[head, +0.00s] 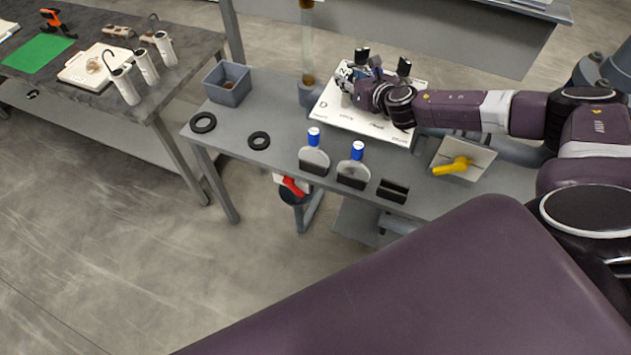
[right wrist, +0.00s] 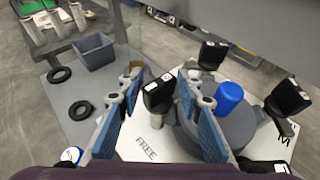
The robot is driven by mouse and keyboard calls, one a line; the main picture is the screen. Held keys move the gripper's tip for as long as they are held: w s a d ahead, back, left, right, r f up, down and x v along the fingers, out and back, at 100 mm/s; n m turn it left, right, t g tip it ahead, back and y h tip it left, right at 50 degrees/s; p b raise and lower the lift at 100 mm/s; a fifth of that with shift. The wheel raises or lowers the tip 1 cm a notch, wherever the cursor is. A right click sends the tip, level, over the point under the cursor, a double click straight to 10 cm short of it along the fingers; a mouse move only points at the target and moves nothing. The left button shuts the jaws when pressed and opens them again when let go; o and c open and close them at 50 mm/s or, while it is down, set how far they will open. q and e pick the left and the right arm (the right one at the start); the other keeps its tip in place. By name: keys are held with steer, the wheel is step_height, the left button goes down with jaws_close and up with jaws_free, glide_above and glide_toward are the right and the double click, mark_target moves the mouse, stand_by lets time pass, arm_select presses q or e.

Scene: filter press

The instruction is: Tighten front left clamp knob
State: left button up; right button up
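A grey round filter press with a blue cap (right wrist: 230,98) stands on a white labelled board (head: 340,118). Several black clamp knobs surround it. The front left knob (right wrist: 158,93) shows in the right wrist view between my right gripper's fingers (right wrist: 158,85), with a gap visible on each side. My right gripper (head: 352,80) is open over the board in the head view and hides the press and the front knobs there. The back left knob (right wrist: 212,52) and back right knob (right wrist: 290,97) stand upright. My left gripper is not in view.
On the grey bench are a grey bin (head: 227,88), two black rings (head: 203,122), two blue-capped flasks (head: 314,158) in black stands, a black block (head: 393,190) and a plate with a yellow handle (head: 453,166).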

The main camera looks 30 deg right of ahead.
steer(key=d+b+v, duration=0.1)
steer(key=b+v, duration=0.1)
steer(key=v, duration=0.5)
steer(key=s+a+f+m+g+y, duration=0.1)
steer(key=a+f+m, duration=0.35)
steer(key=a, duration=0.45)
steer(key=s+a+f+m, duration=0.2)
steer(key=a+f+m, duration=0.25)
steer(key=a, duration=0.35)
steer(key=s+f+m+g+b, duration=0.1)
steer(key=f+m, duration=0.1)
steer(key=f, duration=0.3)
steer(key=s+f+m+b, duration=0.1)
steer(key=f+m, duration=0.2)
steer(key=f, duration=0.3)
steer(key=s+f+m+g+b, duration=0.1)
steer(key=s+f+m, duration=0.1)
steer(key=f, duration=0.3)
steer(key=shift+a+f+m+g, duration=0.25)
steer(key=shift+a+m+g, duration=0.05)
steer(key=shift+m, duration=0.1)
steer(key=shift+w, duration=0.1)
